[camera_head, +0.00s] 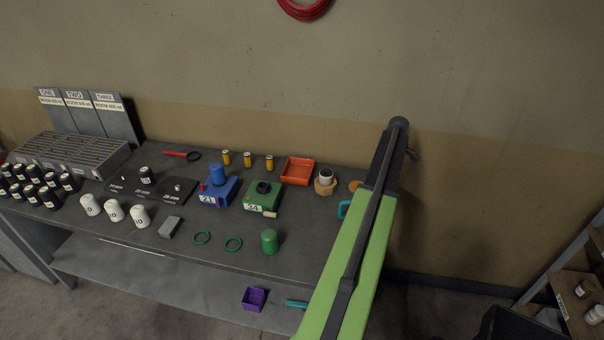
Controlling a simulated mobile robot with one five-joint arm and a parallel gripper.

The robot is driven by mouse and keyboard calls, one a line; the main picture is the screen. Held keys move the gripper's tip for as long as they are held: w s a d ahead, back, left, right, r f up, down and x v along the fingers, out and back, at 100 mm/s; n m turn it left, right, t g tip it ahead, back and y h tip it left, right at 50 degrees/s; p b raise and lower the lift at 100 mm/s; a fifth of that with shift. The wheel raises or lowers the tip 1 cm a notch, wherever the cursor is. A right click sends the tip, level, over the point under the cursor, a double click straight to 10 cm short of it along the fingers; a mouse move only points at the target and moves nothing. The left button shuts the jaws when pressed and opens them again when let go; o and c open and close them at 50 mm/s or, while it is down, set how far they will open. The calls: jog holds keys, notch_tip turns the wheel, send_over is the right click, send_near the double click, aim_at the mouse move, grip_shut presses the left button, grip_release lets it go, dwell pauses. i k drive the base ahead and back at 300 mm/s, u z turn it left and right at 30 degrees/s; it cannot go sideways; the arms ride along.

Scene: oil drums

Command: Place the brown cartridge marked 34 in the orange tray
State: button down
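The orange tray (298,171) is a shallow, open, empty box near the back of the dark table, right of centre. A green block (263,194) in front of it, to the left, carries a label reading 34 and has a dark round cap on top. A small tan-brown piece (270,214) sits at the block's front right corner. It may be the brown cartridge; I cannot read a number on it or tell whether it is seated in the block. My green arm rises across the right end of the table. My gripper cannot be made out.
A blue block (218,190) marked 21 stands left of the green one. A brown hexagonal piece (326,185) stands right of the tray. A green cylinder (270,241) and two green rings lie in front. Yellow cylinders (248,160) stand behind. A purple box (254,299) is on the lower shelf.

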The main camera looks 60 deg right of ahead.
aim_at(298, 174)
jog(key=u, duration=0.05)
jog(key=i, duration=1)
jog(key=z, duration=0.05)
